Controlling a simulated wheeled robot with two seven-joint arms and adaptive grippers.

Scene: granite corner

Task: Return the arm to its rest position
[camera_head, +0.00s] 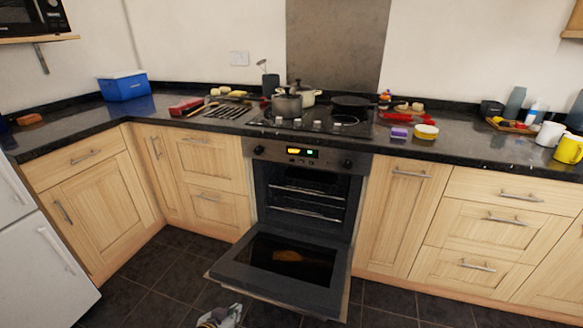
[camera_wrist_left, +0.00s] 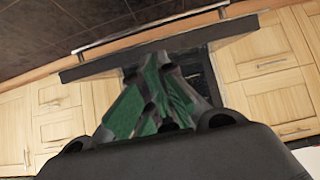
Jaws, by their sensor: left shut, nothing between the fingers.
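My left gripper (camera_head: 220,317) shows at the bottom edge of the head view, low in front of the open oven door (camera_head: 235,276). It is shut and empty. In the left wrist view its fingers (camera_wrist_left: 155,95) with green pads are together, with the oven door (camera_wrist_left: 240,42) behind them. Most of my left arm is out of the picture, and my right gripper is not in view.
The oven (camera_head: 312,190) stands open, its door lowered over the dark tiled floor (camera_head: 150,290). A brown shape (camera_head: 288,256) shows on the door glass. Pots (camera_head: 288,105) stand on the hob. A white fridge (camera_head: 40,255) is at left.

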